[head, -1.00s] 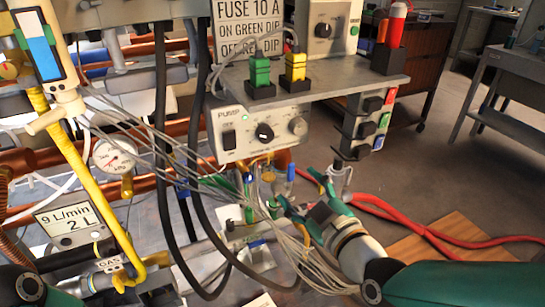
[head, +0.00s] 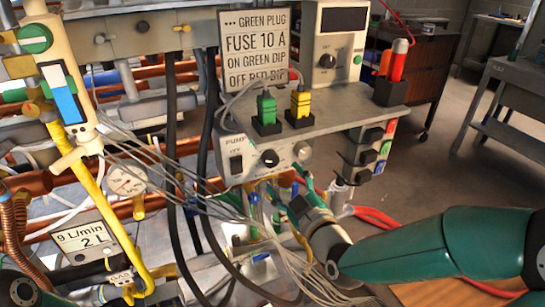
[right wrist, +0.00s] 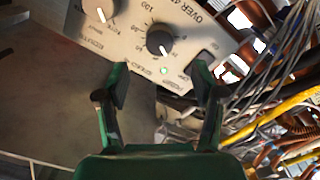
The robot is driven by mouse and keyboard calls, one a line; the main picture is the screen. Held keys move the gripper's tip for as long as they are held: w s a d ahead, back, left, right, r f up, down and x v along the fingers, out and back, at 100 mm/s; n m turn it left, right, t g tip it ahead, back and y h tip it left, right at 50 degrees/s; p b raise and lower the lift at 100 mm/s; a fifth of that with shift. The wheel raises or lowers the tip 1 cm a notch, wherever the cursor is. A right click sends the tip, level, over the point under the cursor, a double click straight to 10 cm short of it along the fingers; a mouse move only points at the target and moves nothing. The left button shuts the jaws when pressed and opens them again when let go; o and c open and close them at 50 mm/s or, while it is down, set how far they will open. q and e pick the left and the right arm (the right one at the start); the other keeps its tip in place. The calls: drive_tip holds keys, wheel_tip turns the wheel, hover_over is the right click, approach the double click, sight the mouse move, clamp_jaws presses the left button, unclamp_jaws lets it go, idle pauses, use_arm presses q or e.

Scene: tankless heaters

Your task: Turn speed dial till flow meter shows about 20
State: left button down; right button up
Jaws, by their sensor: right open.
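The black speed dial (head: 270,158) is on the front of the grey pump box (head: 238,172), between a switch and a grey dial (head: 303,151). In the right wrist view the black dial (right wrist: 159,42) has a white pointer line and a "SPEED" label. My right gripper (head: 290,192) is open and empty, below the pump box front. In the right wrist view its fingers (right wrist: 160,86) are spread on either side of the line to the black dial, short of it. A cream upright meter with a blue and white window (head: 66,105) stands at left; its reading is illegible.
A rocker switch (right wrist: 202,65) and a lit green lamp (right wrist: 164,70) are near the dial. Grey wires (head: 215,198) and black hoses (head: 205,220) hang close by. Green (head: 266,110) and yellow (head: 300,103) plugs stand above. A round gauge (head: 126,180) is at left.

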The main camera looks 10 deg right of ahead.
sight(272, 162)
drive_tip(key=w, duration=0.2)
drive_tip(key=w+a, duration=0.1)
drive_tip(key=w, duration=0.4)
drive_tip(key=shift+w+a, duration=0.25)
drive_tip(key=shift+w, duration=0.05)
drive_tip(key=shift+c, duration=0.4)
drive_tip(key=c, duration=1.1)
